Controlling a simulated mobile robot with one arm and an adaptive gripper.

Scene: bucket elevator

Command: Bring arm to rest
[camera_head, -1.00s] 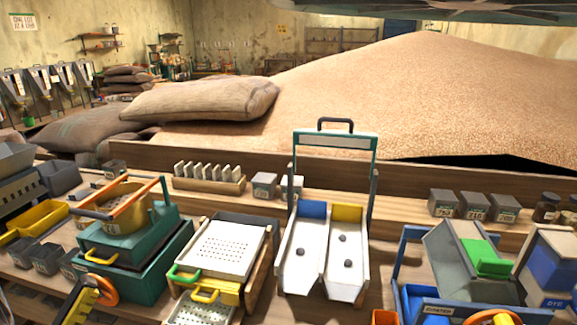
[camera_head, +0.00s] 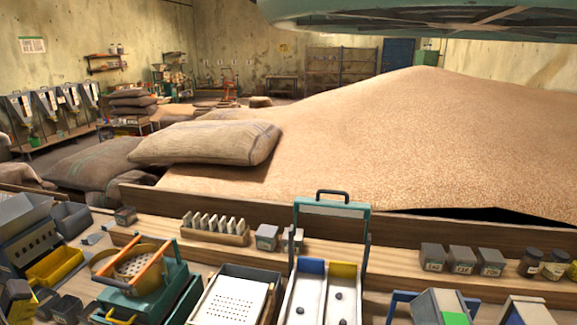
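My gripper is not clearly visible in the head view. A yellow and dark part at the lower left edge (camera_head: 15,298) may belong to the arm, but I cannot tell. The wooden bench (camera_head: 400,298) runs along the bottom of the view. On it stand a teal sieve box with an orange-handled round sieve (camera_head: 135,265), a white perforated tray (camera_head: 235,303) and a two-lane white chute (camera_head: 318,298) with a dark handle and a few dark balls in its lanes.
A large grain heap (camera_head: 420,140) fills the space behind the bench's back board. Stuffed sacks (camera_head: 205,142) lie left of it. Small grey boxes (camera_head: 462,261) and jars (camera_head: 530,263) stand at the bench's right rear. A teal round structure (camera_head: 420,14) hangs overhead.

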